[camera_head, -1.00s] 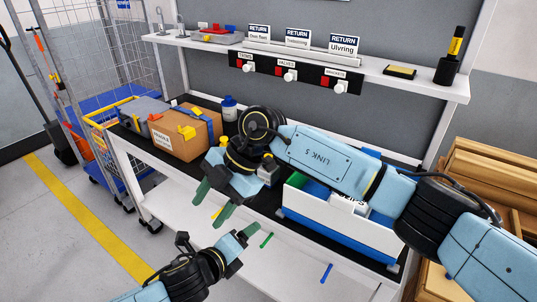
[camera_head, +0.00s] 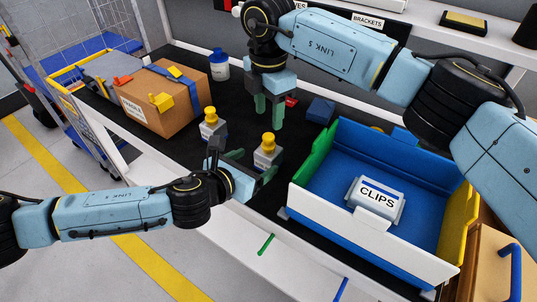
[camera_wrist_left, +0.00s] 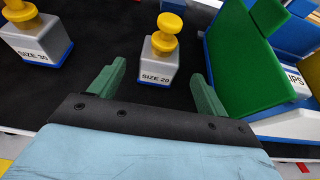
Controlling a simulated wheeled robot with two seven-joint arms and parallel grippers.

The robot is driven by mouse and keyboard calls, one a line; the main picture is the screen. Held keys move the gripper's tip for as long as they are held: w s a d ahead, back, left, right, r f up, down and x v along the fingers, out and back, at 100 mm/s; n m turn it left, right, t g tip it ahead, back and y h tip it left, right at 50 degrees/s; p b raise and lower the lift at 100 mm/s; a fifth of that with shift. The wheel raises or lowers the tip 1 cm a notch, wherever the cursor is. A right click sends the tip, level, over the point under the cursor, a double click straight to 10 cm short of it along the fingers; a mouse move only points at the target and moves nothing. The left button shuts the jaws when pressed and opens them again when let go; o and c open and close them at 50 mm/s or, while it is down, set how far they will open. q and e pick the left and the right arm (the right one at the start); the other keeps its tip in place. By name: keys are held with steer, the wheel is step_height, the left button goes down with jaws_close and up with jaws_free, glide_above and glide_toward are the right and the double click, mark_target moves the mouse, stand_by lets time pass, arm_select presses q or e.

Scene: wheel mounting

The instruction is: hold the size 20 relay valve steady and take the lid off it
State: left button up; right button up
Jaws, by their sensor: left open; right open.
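The size 20 relay valve (camera_head: 264,160) is a grey block with a blue base and a yellow knob-like lid (camera_head: 268,140). It stands upright on the black bench mat. In the left wrist view the valve (camera_wrist_left: 157,68) is ahead of my open left gripper (camera_wrist_left: 158,80), roughly centred between its green fingers. I cannot tell whether the fingers reach alongside it. My left gripper (camera_head: 252,167) comes in low from the left in the head view. My right gripper (camera_head: 269,113) points down, open and empty, behind the valve and above the mat.
A size 30 valve (camera_head: 211,133) with a yellow top stands left of it. A blue, green and yellow tray (camera_head: 345,150) with a CLIPS container (camera_head: 375,200) is close on the right. A cardboard box (camera_head: 185,110), a blue-capped bottle (camera_head: 219,66) and a blue block (camera_head: 320,110) lie around.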

mark_target(262, 158)
arm_select(q)
steer(key=x, duration=0.6)
steer(key=shift+w+d+f, duration=0.1)
steer(key=shift+w+d, duration=0.05)
steer(key=shift+w, duration=0.1)
